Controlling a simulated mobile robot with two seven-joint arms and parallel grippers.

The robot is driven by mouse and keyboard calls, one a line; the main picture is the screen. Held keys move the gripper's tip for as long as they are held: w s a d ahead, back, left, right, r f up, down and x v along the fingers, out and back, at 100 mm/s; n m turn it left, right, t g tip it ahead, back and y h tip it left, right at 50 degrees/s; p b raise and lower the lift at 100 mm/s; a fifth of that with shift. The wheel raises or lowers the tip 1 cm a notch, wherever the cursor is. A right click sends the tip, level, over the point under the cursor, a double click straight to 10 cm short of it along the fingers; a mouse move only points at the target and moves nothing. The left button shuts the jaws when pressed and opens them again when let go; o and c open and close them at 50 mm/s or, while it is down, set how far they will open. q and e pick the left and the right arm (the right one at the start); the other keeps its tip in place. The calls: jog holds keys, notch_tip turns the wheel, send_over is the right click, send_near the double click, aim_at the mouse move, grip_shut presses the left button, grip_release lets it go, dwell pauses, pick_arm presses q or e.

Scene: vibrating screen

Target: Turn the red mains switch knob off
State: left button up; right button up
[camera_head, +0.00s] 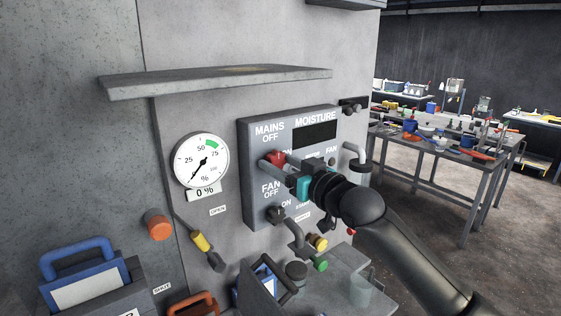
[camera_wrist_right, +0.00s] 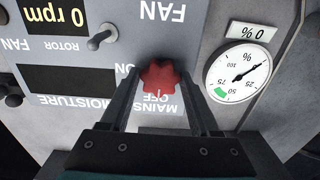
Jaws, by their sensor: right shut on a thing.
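The red mains switch knob (camera_head: 275,158) sits on the grey control panel (camera_head: 250,142) under the "MAINS OFF" label, beside a partly hidden "ON" mark. My right gripper (camera_head: 272,163) reaches it from the right in the head view and is shut on it. In the right wrist view the red knob (camera_wrist_right: 159,77) sits between the two dark fingers of my right gripper (camera_wrist_right: 160,88). Which mark the knob points to cannot be told for sure. My left gripper is in neither view.
A round gauge (camera_head: 201,160) reading about 0 % is left of the panel. A grey shelf (camera_head: 215,80) juts out above. A black fan knob (camera_head: 275,214) and a rotor toggle (camera_wrist_right: 101,37) are close by. Coloured buttons and a ledge lie below. Cluttered tables (camera_head: 440,150) stand behind.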

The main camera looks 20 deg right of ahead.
jog(key=shift+r, duration=0.1)
dwell(0.4)
jog(key=o, duration=1.4)
jog(key=shift+c, duration=0.2)
jog(key=b+v, duration=0.3)
jog(key=v, duration=1.2)
jog(key=shift+s+b, duration=0.15)
jog(key=shift+b, duration=0.25)
